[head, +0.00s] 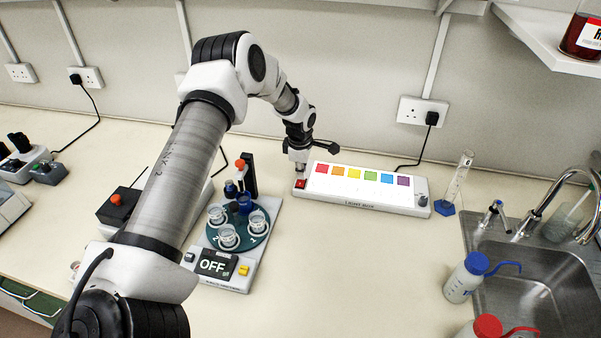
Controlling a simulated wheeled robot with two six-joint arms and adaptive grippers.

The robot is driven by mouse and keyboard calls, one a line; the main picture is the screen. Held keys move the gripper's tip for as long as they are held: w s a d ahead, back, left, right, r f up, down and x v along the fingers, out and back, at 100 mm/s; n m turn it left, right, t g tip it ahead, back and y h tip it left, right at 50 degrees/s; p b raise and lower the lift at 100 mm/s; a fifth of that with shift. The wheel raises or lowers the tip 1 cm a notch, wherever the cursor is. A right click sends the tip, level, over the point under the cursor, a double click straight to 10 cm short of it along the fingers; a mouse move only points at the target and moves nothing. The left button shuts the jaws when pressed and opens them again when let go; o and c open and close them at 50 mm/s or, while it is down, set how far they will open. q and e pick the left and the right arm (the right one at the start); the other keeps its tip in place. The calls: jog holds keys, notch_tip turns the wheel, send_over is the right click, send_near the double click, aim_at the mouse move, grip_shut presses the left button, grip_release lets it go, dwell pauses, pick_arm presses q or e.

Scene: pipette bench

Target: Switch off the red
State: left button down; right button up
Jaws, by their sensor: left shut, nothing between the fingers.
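The white light box (365,207) lies on the bench against the back wall, with a row of coloured squares on top. Its red square (321,168) is at the left end, followed by orange, yellow, green, blue and purple. A small red switch (301,184) sits at the box's left front corner. My left gripper (300,174) is shut and empty, pointing down just above or at this switch. I cannot tell whether it touches. The switch's position is too small to read. My right gripper is not in view.
A stirrer-like device (235,284) with several beakers and an OFF display stands left of the box, close to my left arm. A measuring cylinder (456,182) stands right of the box. A sink (540,270) and wash bottles (463,279) are at the right. The front middle bench is clear.

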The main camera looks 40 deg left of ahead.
pick_arm(q)
notch_tip(320, 180, up, 3)
jog(key=shift+s+d+f+p, duration=0.1)
jog(key=shift+p, duration=0.25)
jog(key=shift+s+d+r+b, duration=0.1)
jog(key=shift+s+r+b, duration=0.05)
jog(key=shift+r+b, duration=0.3)
jog(key=shift+s+d+r+b, duration=0.1)
jog(key=shift+r+b, duration=0.3)
jog(key=shift+b, duration=0.05)
notch_tip(320, 180, up, 6)
jog(key=b, duration=0.2)
send_over(301, 185)
jog(key=shift+s+d+r, duration=0.25)
jog(key=shift+s+r, duration=0.2)
jog(key=shift+r, duration=0.3)
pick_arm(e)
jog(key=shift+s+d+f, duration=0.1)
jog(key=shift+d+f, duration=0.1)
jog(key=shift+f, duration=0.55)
